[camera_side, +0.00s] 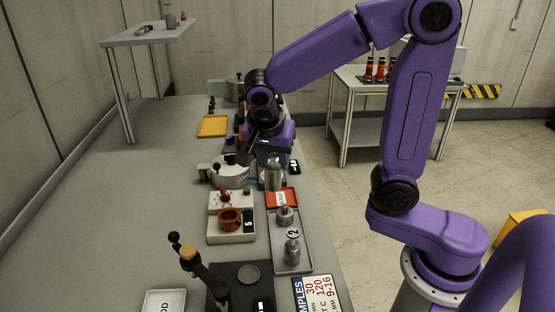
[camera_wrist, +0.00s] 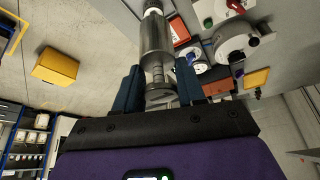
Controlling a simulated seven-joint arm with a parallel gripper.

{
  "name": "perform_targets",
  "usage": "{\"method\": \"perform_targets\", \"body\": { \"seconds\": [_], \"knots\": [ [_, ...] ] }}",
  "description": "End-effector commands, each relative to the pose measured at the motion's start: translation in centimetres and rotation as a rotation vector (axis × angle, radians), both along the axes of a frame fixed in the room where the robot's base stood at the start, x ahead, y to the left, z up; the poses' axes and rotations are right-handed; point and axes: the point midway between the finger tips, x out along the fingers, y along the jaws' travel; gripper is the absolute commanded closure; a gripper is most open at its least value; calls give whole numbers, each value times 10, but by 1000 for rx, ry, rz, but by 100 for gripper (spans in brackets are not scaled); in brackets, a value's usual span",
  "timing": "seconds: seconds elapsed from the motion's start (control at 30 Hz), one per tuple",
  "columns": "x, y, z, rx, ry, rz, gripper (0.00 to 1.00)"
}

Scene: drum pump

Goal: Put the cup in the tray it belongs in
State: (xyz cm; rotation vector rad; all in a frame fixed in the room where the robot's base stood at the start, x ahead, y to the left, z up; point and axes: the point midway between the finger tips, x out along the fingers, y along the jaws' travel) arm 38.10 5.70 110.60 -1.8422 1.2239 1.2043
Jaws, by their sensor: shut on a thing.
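My gripper (camera_side: 271,163) is above the right side of the bench and shut on a steel cylinder (camera_side: 273,178). In the wrist view the steel cylinder (camera_wrist: 156,40) stands out between the two blue-grey fingers (camera_wrist: 158,88), with a narrower neck and a disc at the near end. I cannot tell for sure whether it is the cup.
A white round machine (camera_side: 230,173) stands left of my gripper. A black stand with a lever (camera_side: 212,275) and a SAMPLES sign (camera_side: 318,294) are at the front. The bench's left side is clear.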

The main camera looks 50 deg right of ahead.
Motion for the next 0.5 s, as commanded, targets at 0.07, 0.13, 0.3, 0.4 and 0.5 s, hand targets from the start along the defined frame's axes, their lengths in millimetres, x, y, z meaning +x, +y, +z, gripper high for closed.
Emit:
{"method": "perform_targets", "body": {
  "seconds": [0.07,0.13,0.3,0.4,0.5],
  "knots": [
    [19,-20,-14,-10,2,-12,98],
    [35,-38,-28,-15,0,-15,98],
    [66,-83,-64,-15,2,-11,98],
    [76,-107,-84,-8,7,-6,98],
    [83,-124,-99,1,9,-1,98]
  ]
}}
